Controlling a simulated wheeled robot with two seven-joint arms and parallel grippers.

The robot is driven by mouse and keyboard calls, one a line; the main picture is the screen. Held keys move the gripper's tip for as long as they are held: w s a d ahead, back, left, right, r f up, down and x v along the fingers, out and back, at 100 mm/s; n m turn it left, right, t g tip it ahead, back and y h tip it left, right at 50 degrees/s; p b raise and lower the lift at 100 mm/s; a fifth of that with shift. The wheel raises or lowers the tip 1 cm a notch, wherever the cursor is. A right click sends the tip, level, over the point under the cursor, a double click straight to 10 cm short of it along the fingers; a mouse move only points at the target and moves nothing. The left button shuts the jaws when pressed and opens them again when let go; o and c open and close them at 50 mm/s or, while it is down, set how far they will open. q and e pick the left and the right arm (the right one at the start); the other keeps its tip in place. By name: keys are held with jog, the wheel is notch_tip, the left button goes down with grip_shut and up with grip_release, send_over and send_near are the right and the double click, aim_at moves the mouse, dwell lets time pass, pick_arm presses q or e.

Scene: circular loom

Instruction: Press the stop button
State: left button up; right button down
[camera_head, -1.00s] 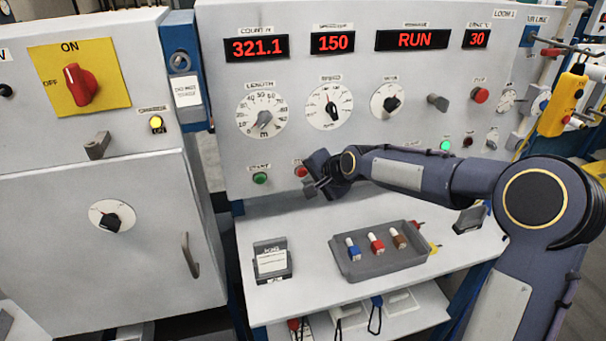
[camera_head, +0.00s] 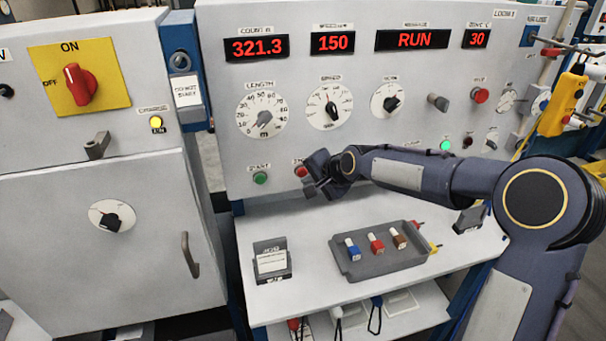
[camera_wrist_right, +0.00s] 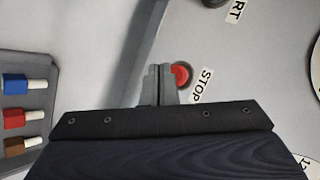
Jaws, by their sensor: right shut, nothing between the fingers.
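The red stop button (camera_head: 301,171) is on the lower part of the grey control panel, right of the green start button (camera_head: 260,178). In the right wrist view the stop button (camera_wrist_right: 181,75) shows beside my fingertips, next to its STOP label (camera_wrist_right: 201,86). My right gripper (camera_head: 309,190) is shut and empty, close to the button at its lower right in the head view. In the right wrist view the gripper (camera_wrist_right: 160,72) partly covers the button's edge. I cannot tell if it touches. The display (camera_head: 411,40) reads RUN. My left gripper is not in view.
A grey tray (camera_head: 352,272) with blue, red and brown pieces lies on the shelf below my right arm. A dark card holder (camera_head: 272,262) stands left of it. Another red button (camera_head: 480,95) and several dials are higher on the panel.

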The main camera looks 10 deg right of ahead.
jog(key=shift+w, duration=0.1)
dwell(0.4)
jog(key=shift+w, duration=0.75)
dwell(0.7)
jog(key=shift+s, duration=0.1)
jog(key=shift+s+b, duration=0.35)
jog(key=shift+s, duration=0.4)
jog(key=shift+s, duration=0.1)
jog(key=shift+s+d+b, duration=0.1)
jog(key=shift+s+b, duration=1)
jog(key=shift+s, duration=1.3)
